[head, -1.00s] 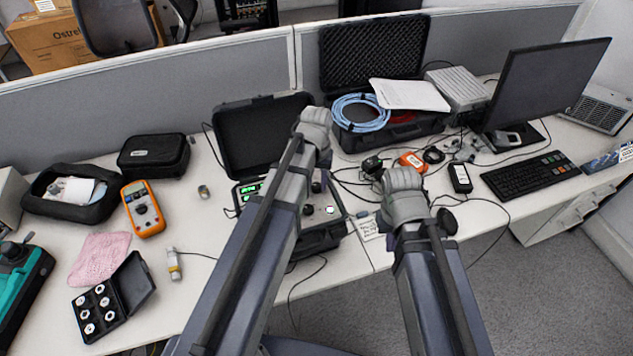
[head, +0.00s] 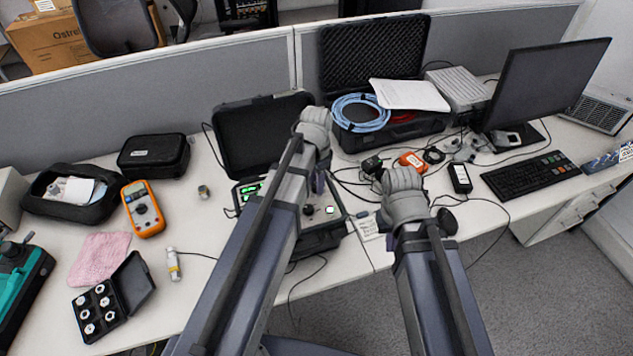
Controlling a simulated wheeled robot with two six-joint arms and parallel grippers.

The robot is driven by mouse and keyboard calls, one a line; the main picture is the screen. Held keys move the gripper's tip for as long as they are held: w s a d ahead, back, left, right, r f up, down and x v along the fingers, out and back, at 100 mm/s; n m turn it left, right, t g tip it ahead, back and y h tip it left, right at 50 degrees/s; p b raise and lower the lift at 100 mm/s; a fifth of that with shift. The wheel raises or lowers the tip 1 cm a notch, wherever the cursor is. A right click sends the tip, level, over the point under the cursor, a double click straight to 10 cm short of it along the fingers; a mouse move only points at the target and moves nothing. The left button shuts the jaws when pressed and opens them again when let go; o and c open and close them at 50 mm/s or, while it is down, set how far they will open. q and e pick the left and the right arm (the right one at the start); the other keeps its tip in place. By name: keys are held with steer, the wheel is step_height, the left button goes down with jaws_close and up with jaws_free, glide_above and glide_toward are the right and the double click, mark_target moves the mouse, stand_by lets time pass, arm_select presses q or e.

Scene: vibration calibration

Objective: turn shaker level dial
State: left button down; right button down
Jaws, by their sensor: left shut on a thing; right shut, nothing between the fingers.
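The portable shaker unit (head: 333,232) sits in an open black case on the desk, its lid (head: 245,135) raised behind it. Green digits show on a display at its left, and a small lit spot on the right of its panel. My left gripper (head: 318,183) reaches down over the panel and is shut on the level dial, which the gripper and forearm mostly hide. A dark round knob (head: 307,210) shows beside the arm. My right gripper (head: 387,178) is shut and empty to the right of the case; its fingers are mostly hidden by its wrist.
An open foam-lined case (head: 385,132) with a blue cable coil (head: 361,112) stands behind. A monitor (head: 545,88) and keyboard (head: 530,175) are at right. An orange multimeter (head: 143,210) and a box of hex pieces (head: 98,310) lie at left. Cables cross the desk near the unit.

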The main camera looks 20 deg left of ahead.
arm_select(q)
steer(key=shift+m, duration=0.6)
steer(key=c, duration=0.5)
jaws_free()
step_height(320, 180, up, 8)
steer(key=p, duration=0.8)
steer(key=shift+f, duration=0.1)
